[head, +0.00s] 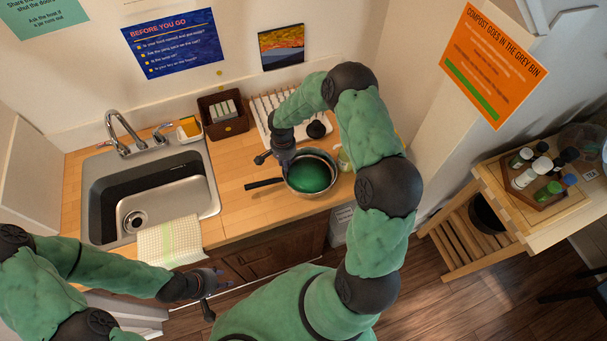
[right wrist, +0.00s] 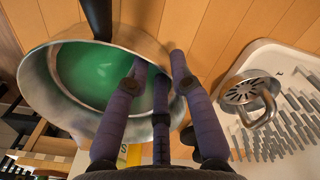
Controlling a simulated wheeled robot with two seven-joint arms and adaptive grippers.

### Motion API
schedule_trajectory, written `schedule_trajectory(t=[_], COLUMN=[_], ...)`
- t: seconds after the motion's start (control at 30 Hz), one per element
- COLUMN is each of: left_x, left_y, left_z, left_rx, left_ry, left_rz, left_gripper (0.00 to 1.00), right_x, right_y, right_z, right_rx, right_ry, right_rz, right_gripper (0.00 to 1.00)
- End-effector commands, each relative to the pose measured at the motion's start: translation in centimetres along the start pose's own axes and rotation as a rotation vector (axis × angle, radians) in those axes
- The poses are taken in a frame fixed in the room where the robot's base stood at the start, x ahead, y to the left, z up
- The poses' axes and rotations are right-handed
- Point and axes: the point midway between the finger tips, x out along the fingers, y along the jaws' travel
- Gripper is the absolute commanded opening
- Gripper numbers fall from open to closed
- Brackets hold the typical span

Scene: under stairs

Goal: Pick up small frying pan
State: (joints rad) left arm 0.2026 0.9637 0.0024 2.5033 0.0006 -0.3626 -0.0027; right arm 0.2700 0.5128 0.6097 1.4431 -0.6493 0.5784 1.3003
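The small frying pan (head: 325,183) sits on the wooden counter right of the sink. It has a silver wall, a green inside and a black handle (head: 262,183) pointing left. My right gripper (head: 283,158) is at the pan's back left edge. In the right wrist view the right gripper's fingers (right wrist: 160,72) are spread and empty, reaching over the rim of the pan (right wrist: 42,85); contact is unclear. The handle (right wrist: 97,18) shows at the top there. My left gripper (head: 212,288) hangs in front of the counter, fingers apart and empty.
A white drying rack (head: 262,108) stands behind the pan; a round metal item with a loop handle (right wrist: 250,95) lies on it. A brown box (head: 222,126) and the sink (head: 165,195) are to the left. A towel (head: 170,241) hangs over the counter's front edge.

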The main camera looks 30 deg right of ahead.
Motion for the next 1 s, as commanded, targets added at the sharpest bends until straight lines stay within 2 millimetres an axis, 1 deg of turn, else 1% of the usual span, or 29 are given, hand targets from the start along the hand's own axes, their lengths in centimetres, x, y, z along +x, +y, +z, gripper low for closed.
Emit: schedule_trajectory(t=[0.17, 0.2, 0.27, 0.3, 0.73, 0.87, 1.0], left_x=[0.0, 0.0, 0.0, 0.0, 0.1, 0.3, 0.5], left_y=[0.0, 0.0, 0.0, 0.0, 0.0, -0.1, -0.2], left_z=[0.0, 0.0, 0.0, 0.0, 0.0, 0.0, 0.0], left_rx=[0.000, 0.000, 0.000, 0.000, 0.000, 0.000, 0.000], left_ry=[0.000, 0.000, 0.000, 0.000, 0.000, 0.000, 0.000], left_rz=[0.000, 0.000, 0.000, 0.000, 0.000, 0.000, 0.000], left_gripper=[0.40, 0.40, 0.40, 0.40, 0.40, 0.40, 0.40], right_x=[0.0, 0.0, 0.0, 0.0, -0.3, -1.2, -2.6], right_y=[0.0, 0.0, 0.0, 0.0, -0.1, -0.1, -0.1], right_z=[0.0, 0.0, 0.0, 0.0, -0.1, -0.1, -0.1], right_rx=[0.000, 0.000, 0.000, 0.000, 0.001, 0.001, 0.001], right_ry=[0.001, 0.001, 0.000, 0.001, 0.002, 0.004, 0.003], right_rz=[-0.001, 0.000, 0.000, -0.001, -0.003, -0.005, -0.004], right_gripper=[0.23, 0.18, 0.01, 0.00, 0.00, 0.00, 0.00])
